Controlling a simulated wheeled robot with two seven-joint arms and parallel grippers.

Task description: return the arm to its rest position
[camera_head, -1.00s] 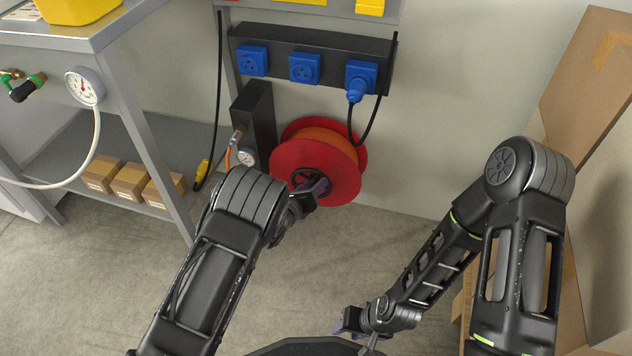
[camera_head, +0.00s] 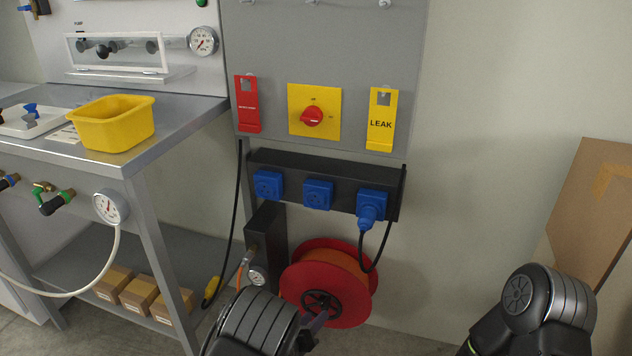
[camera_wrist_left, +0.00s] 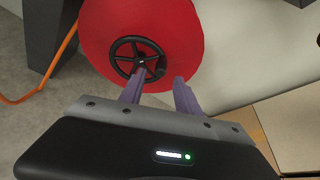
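My left arm comes in at the bottom of the head view, with its dark, ribbed joint in front.
A grey workbench (camera_head: 190,112) with a yellow bin (camera_head: 112,124) stands at the left. A black socket strip (camera_head: 345,184) with blue sockets hangs above the reel. A grey panel (camera_head: 270,40) is above it. Cardboard (camera_head: 590,195) leans at the right.

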